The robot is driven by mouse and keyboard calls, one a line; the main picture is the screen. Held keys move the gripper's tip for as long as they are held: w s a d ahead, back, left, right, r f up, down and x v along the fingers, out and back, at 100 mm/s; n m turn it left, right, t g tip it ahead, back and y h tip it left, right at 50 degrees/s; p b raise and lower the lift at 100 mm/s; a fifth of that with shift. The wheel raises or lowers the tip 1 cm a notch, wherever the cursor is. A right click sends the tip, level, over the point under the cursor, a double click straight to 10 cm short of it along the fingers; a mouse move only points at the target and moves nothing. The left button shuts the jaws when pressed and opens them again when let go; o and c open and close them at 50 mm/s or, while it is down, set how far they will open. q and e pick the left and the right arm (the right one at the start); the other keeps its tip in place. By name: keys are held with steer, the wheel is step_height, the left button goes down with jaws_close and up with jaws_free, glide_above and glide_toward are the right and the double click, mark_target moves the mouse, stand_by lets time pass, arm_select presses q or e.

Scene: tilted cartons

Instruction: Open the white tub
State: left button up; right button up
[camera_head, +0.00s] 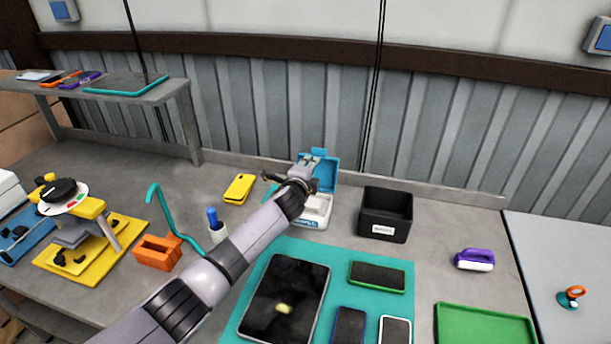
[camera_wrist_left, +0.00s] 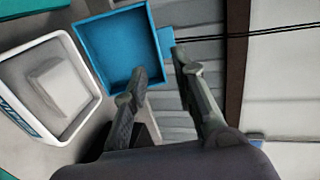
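The white tub (camera_head: 316,211) stands on the bench near the back wall. Its blue lid (camera_head: 322,168) is raised and stands up behind it. In the left wrist view the tub (camera_wrist_left: 57,88) shows its open top with a pale block-like shape inside, and the hinged-back lid (camera_wrist_left: 118,45) lies beyond it. My left gripper (camera_head: 290,173) is over the tub, in front of the lid, and hides part of both. In the left wrist view its fingers (camera_wrist_left: 160,66) are apart with nothing held between them, near the lid's edge. My right gripper is in neither view.
A black bin (camera_head: 386,230) stands right of the tub. A yellow case (camera_head: 239,188) and a pen cup (camera_head: 217,232) are to the left. A teal mat (camera_head: 342,256) with a tablet and phones lies in front. Bare bench shows around the purple-handled item (camera_head: 474,256).

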arm_select(q)
steer(key=v, duration=1.2)
steer(key=shift+o, duration=0.4)
steer(key=shift+w+d+r, duration=0.1)
